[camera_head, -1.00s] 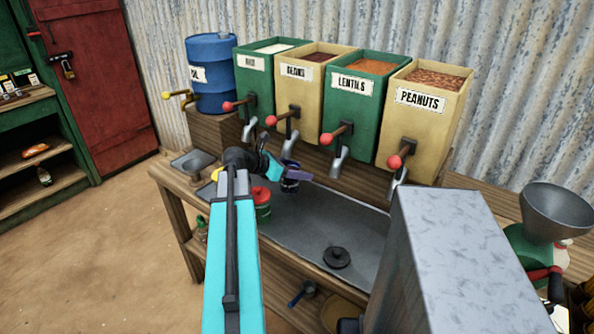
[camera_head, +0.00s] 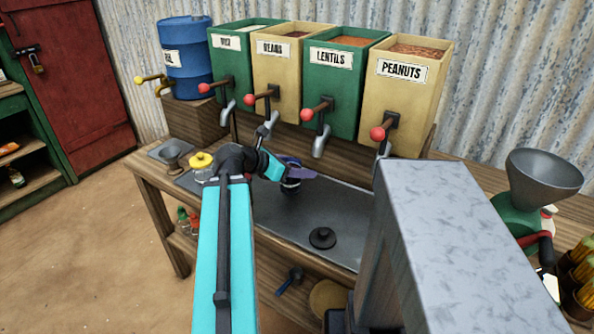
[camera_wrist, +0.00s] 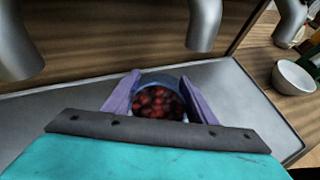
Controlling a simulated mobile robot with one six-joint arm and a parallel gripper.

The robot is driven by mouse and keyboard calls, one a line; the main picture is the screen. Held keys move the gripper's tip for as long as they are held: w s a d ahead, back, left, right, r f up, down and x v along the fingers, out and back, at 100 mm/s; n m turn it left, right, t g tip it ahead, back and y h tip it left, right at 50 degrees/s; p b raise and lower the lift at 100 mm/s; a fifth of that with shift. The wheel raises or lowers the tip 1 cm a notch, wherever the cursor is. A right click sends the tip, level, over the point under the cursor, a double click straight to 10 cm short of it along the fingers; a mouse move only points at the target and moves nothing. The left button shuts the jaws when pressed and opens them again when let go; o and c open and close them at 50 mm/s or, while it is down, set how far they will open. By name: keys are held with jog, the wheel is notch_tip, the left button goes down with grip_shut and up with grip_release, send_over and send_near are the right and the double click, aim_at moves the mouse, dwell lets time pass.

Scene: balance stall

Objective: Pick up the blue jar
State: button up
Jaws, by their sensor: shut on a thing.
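The blue jar (camera_wrist: 160,82) sits between the two purple fingers of my gripper (camera_wrist: 160,100) in the wrist view. It is open at the top, with dark red beans inside. My gripper is shut on the jar's sides. In the head view the blue jar (camera_head: 291,177) is partly hidden behind my gripper (camera_head: 296,174), over the grey metal counter top (camera_head: 285,215). I cannot tell whether its base touches the counter.
Dispensers for beans (camera_head: 283,75), lentils (camera_head: 343,92) and peanuts (camera_head: 402,105) stand behind, their spouts over the counter. A black lid (camera_head: 322,237) lies on the counter's front part. A yellow-lidded jar (camera_head: 203,162) stands left. A grinder (camera_head: 540,190) stands right.

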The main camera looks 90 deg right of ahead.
jog(key=shift+s+a+f+b, duration=0.2)
jog(key=shift+s+a+b, duration=0.35)
jog(key=shift+b, duration=4.9)
jog(key=a+b, duration=0.1)
jog(key=b, duration=0.4)
jog(key=shift+s+a, duration=0.1)
jog(key=shift+s, duration=0.1)
jog(key=shift+s+a+r+p, duration=0.3)
jog(key=shift+s+a+p, duration=0.1)
jog(key=shift+s+a, duration=0.4)
jog(key=shift+r, duration=0.1)
